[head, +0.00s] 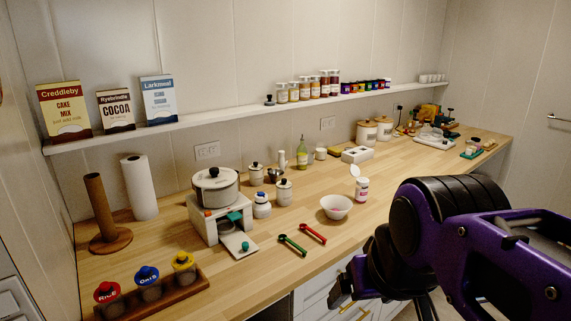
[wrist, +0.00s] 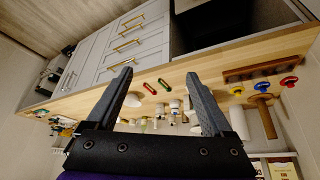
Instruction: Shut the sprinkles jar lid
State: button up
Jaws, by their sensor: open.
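The sprinkles jar (head: 361,190) appears to be the small white jar with a pink-red label, upright on the wooden counter just right of a white bowl. Its white lid (head: 355,170) stands tilted up at the jar's top left, so the jar looks open. My gripper (wrist: 160,76) is open with nothing between its fingers in the wrist view. In the head view my arm is at the lower right, with a dark finger in front of the counter's front edge, apart from the jar. In the wrist view I cannot tell the jar from the other small items.
The white bowl (head: 336,207) is close left of the jar. A pot (head: 215,187) stands on a small stove farther left. The counter right of the jar is mostly clear. Drawers with brass handles (wrist: 127,44) are below.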

aim_at(354, 171)
jog(key=z, duration=0.4)
jog(key=i+l+u, duration=0.1)
jog(key=u, duration=0.3)
jog(key=l+u, duration=0.15)
jog(key=u, duration=0.25)
jog(key=i+l+u, duration=0.2)
jog(key=l, duration=0.2)
jog(key=i+l+u, duration=0.1)
jog(key=l+u, duration=0.15)
jog(key=i+l, duration=0.1)
jog(key=l, duration=0.5)
jog(key=i+l+u, duration=0.15)
jog(key=l, duration=1)
jog(key=u, duration=0.05)
